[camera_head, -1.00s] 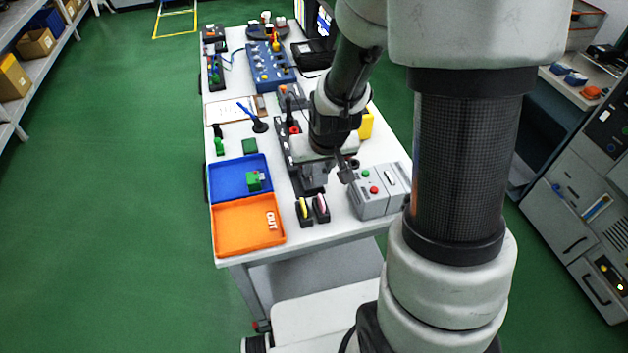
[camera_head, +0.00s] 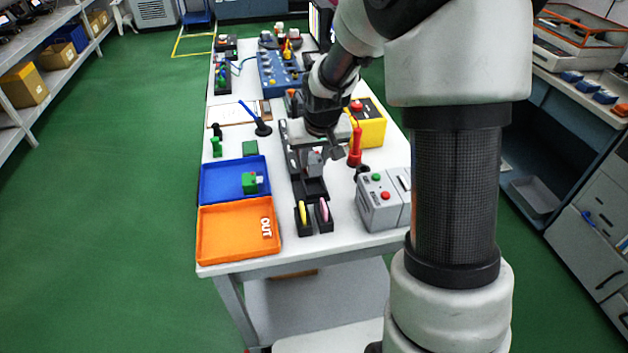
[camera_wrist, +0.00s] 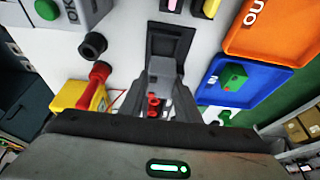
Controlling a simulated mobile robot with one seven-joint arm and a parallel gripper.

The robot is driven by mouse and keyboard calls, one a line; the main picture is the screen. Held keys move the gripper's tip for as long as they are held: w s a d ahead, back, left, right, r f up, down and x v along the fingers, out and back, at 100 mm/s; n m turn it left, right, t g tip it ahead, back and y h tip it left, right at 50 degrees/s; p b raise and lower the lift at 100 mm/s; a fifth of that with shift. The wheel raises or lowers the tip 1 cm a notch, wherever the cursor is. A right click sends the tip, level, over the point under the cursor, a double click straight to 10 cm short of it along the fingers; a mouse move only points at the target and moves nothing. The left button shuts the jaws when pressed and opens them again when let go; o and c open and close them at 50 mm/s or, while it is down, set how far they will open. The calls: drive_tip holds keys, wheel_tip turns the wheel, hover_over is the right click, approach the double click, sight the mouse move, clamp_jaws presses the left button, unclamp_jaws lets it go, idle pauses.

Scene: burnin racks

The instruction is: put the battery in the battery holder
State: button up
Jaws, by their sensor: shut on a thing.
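My gripper (camera_wrist: 160,90) points down over the black holder (camera_wrist: 170,40), which I take as the battery holder. It is shut on a grey block, apparently the battery (camera_wrist: 161,66); the fingers hide much of it. In the head view my gripper (camera_head: 316,150) is above the middle of the bench and the grey battery (camera_head: 315,163) shows below it. The black holder (camera_head: 313,188) has an open, empty-looking recess at its near end. Whether the battery touches the holder I cannot tell. Small red rings (camera_wrist: 153,104) show between the fingers.
A blue tray (camera_head: 212,183) with a green block and an orange tray (camera_head: 215,243) lie left. A grey button box (camera_head: 372,203), yellow box (camera_head: 370,130) and red-handled tool (camera_head: 355,148) stand right.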

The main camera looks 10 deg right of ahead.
wheel_tip(320, 180, down, 5)
drive_tip(key=shift+f+b, duration=0.1)
drive_tip(key=shift+b, duration=0.25)
drive_tip(key=shift+f+b, duration=0.4)
drive_tip(key=shift+b, duration=0.05)
drive_tip(key=shift+s+f, duration=0.1)
